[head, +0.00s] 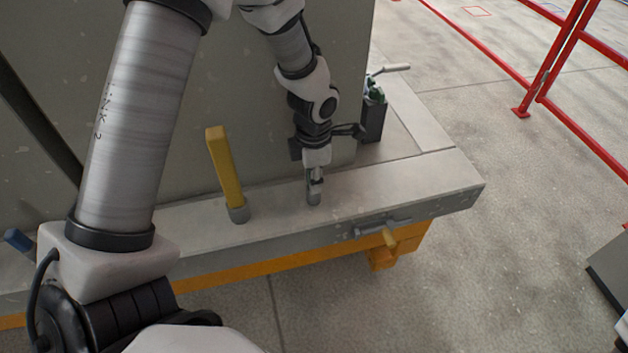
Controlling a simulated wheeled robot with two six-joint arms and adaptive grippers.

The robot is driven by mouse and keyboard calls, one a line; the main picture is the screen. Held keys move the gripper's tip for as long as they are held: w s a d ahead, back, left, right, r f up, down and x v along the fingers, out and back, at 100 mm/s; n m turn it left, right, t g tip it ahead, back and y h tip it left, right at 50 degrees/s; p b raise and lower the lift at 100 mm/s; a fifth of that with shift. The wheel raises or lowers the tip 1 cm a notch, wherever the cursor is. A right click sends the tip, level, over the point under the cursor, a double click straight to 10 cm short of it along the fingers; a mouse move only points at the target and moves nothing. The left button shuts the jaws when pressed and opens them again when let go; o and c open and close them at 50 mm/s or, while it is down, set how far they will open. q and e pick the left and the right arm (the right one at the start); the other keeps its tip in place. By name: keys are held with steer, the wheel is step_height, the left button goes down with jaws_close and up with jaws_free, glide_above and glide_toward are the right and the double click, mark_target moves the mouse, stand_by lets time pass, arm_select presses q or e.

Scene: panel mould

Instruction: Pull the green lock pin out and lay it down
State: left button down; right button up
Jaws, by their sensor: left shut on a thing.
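My left gripper (315,178) points down over the top of the pale mould edge (410,178). It is shut on a small grey upright piece (313,198) there. The fingers hide most of this piece, and I see no green on it. I cannot tell whether it is the lock pin. A green part (376,93) shows on top of a dark block (373,120), behind and right of the gripper and apart from its fingertips. My right gripper is not in view.
A yellow post (224,168) leans in a grey collar (238,211) left of the gripper. A pale lever (392,68) sticks out above the dark block. Red railings (545,85) stand right; the edge's right end is clear.

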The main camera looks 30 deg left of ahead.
arm_select(q)
steer(key=shift+r+p, duration=2.7)
steer(key=shift+r, duration=1.05)
step_height(320, 180, up, 4)
steer(key=p, duration=0.3)
